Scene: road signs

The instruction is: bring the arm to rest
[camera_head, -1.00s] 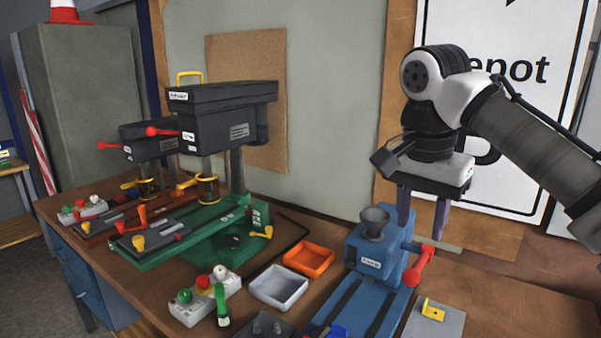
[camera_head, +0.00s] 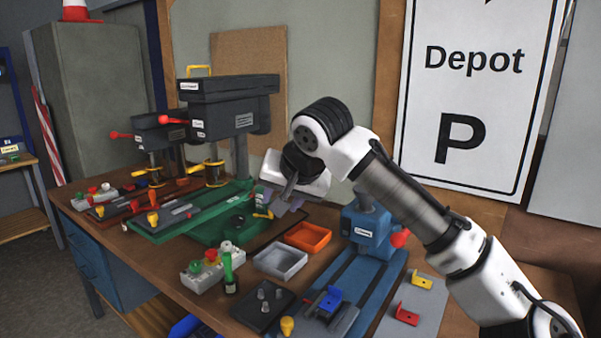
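My arm (camera_head: 405,205) reaches in from the lower right over the workbench. My gripper (camera_head: 285,206) is at the end of it, turned sideways and pointing left and down. It is above the bench beside the green drill press base, behind the grey tray. The wrist hides much of the fingers, and I cannot tell how far apart they are. I see nothing held in it.
A green drill press (camera_head: 228,110) stands left of my gripper. A blue press (camera_head: 368,232) stands below my forearm. An orange tray (camera_head: 308,237), a grey tray (camera_head: 280,260) and a control box (camera_head: 212,268) lie on the bench. A Depot sign (camera_head: 475,100) hangs behind.

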